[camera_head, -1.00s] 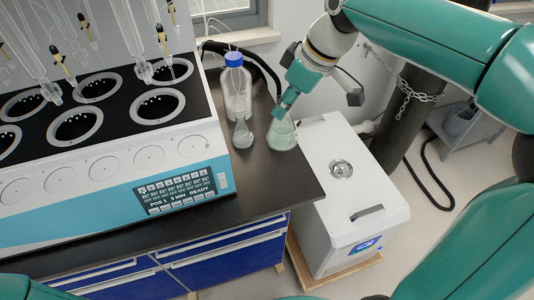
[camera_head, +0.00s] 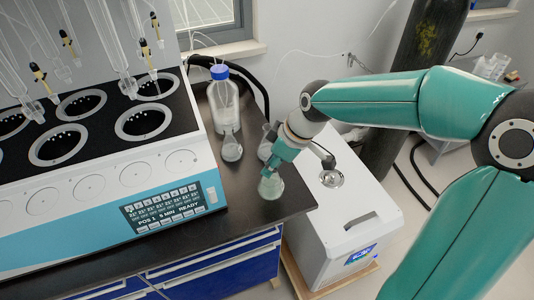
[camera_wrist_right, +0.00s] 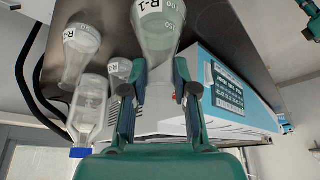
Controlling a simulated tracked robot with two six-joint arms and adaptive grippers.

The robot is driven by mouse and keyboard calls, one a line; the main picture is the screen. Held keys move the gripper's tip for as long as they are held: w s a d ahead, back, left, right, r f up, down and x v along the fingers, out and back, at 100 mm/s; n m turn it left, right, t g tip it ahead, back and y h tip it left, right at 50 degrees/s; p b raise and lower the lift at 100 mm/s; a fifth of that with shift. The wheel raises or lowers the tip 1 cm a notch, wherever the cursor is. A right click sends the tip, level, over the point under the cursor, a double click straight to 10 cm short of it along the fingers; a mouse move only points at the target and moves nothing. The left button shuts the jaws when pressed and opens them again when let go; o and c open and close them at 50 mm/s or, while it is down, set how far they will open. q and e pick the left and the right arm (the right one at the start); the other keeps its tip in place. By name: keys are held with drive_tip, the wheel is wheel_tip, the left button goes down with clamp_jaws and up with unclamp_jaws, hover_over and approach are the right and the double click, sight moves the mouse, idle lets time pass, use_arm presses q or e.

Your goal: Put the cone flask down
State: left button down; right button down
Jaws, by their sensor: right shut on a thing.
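My right gripper (camera_head: 275,171) is shut on the cone flask (camera_head: 271,187), near the right end of the dark bench. The flask is clear glass with a greenish tint and looks roughly upright. In the right wrist view my right gripper (camera_wrist_right: 158,85) has its fingers on both sides of the flask (camera_wrist_right: 158,38), which bears an R-1 label and volume marks. The bench top is right by its base; I cannot tell whether they touch. My left gripper is in neither view.
A small flask (camera_head: 231,149) and a blue-capped bottle (camera_head: 223,102) stand behind, left of the gripper. Another flask (camera_head: 266,143) is partly hidden behind my gripper. The distiller (camera_head: 110,190) fills the left. A white box (camera_head: 345,225) stands beyond the bench's right edge.

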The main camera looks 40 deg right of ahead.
drive_tip(key=shift+f, duration=2.2)
drive_tip(key=shift+f, duration=0.1)
drive_tip(key=c, duration=0.9)
unclamp_jaws()
drive_tip(key=v, duration=1.2)
drive_tip(key=shift+s, duration=0.1)
